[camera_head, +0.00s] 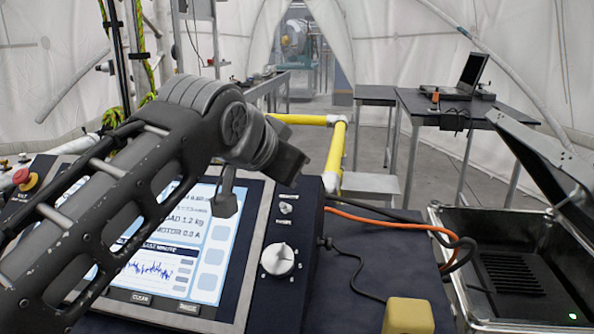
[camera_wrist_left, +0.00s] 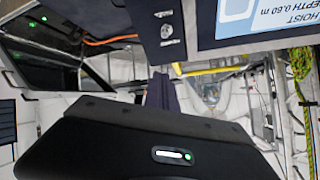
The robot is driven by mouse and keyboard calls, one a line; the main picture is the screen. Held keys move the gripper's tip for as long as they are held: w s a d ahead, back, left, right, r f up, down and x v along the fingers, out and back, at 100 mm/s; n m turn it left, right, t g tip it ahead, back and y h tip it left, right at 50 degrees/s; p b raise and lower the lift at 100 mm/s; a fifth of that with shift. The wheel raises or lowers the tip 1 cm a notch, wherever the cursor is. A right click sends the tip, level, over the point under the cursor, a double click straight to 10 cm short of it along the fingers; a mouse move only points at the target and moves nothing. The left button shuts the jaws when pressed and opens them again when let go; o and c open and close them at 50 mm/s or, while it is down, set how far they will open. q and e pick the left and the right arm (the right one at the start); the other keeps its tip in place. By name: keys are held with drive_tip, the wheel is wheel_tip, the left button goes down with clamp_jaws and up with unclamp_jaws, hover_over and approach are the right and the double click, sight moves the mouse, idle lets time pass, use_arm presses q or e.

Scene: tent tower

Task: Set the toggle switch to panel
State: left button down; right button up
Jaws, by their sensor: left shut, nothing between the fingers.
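The toggle switch (camera_head: 286,209) is a small metal switch on the dark strip right of the screen, above a white rotary knob (camera_head: 278,259). Small labels sit above and below it, too small to read, and I cannot tell which way its lever points. It also shows upside down near the top of the left wrist view (camera_wrist_left: 166,31). My left gripper (camera_head: 225,205) is shut and empty. It hangs over the screen's right part, left of the switch and apart from it. The wrist hides part of the gripper. My right gripper is out of view.
The console screen (camera_head: 165,265) lies partly behind my left arm. A red emergency button (camera_head: 22,178) is at far left. An orange cable (camera_head: 390,222) runs right to an open black case (camera_head: 510,265). A yellow block (camera_head: 408,316) sits at front; yellow rails (camera_head: 335,150) stand behind.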

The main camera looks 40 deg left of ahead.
use_arm(q)
drive_tip(key=shift+f+v, duration=0.25)
drive_tip(key=shift+v, duration=1.95)
drive_tip(key=shift+s+d, duration=0.1)
drive_tip(key=shift+d, duration=0.1)
